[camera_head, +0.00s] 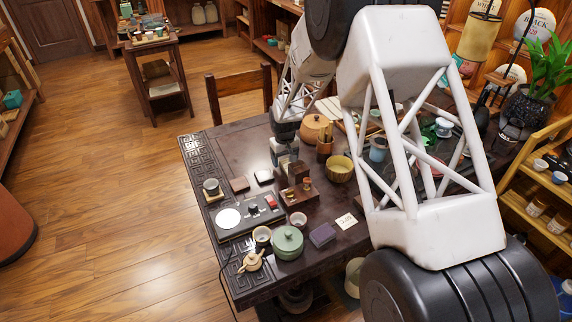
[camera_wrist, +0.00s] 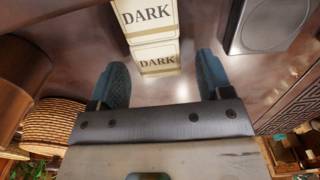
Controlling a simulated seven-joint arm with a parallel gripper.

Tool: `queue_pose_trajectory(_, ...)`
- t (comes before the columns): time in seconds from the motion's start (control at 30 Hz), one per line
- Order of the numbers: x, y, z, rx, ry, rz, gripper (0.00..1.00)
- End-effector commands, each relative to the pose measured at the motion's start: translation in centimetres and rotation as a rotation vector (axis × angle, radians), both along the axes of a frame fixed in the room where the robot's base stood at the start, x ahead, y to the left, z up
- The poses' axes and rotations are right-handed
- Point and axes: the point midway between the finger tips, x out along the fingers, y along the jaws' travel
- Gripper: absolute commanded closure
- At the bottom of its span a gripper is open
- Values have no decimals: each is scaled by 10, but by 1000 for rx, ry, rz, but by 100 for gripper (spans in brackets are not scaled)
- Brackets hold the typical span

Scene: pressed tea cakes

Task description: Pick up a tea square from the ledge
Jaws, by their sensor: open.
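My gripper (camera_wrist: 162,72) is open in the wrist view, with its two blue-green fingertips apart. Two cream square faces printed DARK (camera_wrist: 157,59) lie beyond and between the fingertips, one above the other; they look like wrapped tea squares. No contact with the fingers shows. In the head view my gripper (camera_head: 284,156) is low over the dark table (camera_head: 228,152), and small parts there are hard to make out. A small brown stepped stand (camera_head: 299,198) with dark blocks is just in front of it; whether this is the ledge I cannot tell.
A woven basket (camera_wrist: 52,122) and a brown cylinder (camera_wrist: 20,75) are left of my gripper in the wrist view; a grey box (camera_wrist: 268,24) is upper right.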

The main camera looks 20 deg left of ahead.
Motion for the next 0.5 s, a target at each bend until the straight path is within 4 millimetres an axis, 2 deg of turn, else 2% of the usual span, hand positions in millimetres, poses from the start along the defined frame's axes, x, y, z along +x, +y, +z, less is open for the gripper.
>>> queue_pose_trajectory(0.3,0,0,0,0,0,0,29)
queue_pose_trajectory(0.5,0,0,0,0,0,0,60)
